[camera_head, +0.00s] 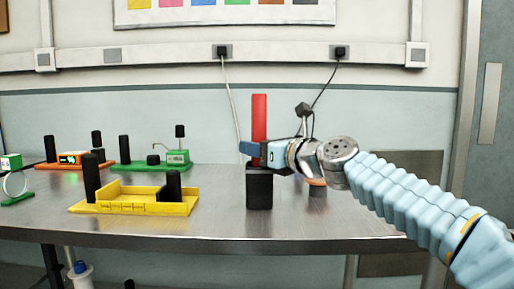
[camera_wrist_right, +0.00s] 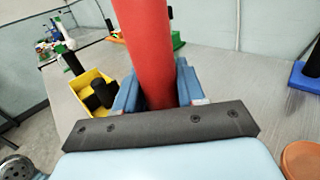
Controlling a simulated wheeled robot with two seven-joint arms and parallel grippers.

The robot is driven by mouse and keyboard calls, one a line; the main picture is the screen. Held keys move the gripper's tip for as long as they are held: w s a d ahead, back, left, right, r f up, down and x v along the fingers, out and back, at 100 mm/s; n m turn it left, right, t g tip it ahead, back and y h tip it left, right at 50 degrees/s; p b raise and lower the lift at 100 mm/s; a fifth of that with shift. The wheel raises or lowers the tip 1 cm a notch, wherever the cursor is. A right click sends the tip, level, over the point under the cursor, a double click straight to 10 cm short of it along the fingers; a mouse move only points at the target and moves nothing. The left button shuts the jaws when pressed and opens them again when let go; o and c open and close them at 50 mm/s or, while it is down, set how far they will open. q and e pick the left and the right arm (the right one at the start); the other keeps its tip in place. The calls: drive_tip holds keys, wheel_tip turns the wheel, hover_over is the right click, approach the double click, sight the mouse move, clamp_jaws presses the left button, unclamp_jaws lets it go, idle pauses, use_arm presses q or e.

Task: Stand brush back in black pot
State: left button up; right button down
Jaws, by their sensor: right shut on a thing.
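The brush shows as a red, upright handle (camera_head: 259,115). My right gripper (camera_head: 257,151) is shut around its lower part. The black pot (camera_head: 259,190) stands near the table's front edge, directly below the gripper in the head view. The gripper sits just over the pot's rim and hides the brush's lower end, so I cannot tell how far it is inside. In the right wrist view the red handle (camera_wrist_right: 150,45) rises between the blue fingers, and the pot is hidden. My left gripper is not in view.
A yellow tray (camera_head: 120,209) with black posts stands left of the pot on the metal table (camera_head: 225,225). Behind it are a green module (camera_head: 177,158) and an orange module (camera_head: 72,158). An orange-brown round thing (camera_wrist_right: 302,160) lies at the right wrist view's lower right.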

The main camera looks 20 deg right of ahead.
drive_tip(key=c, duration=0.6)
unclamp_jaws()
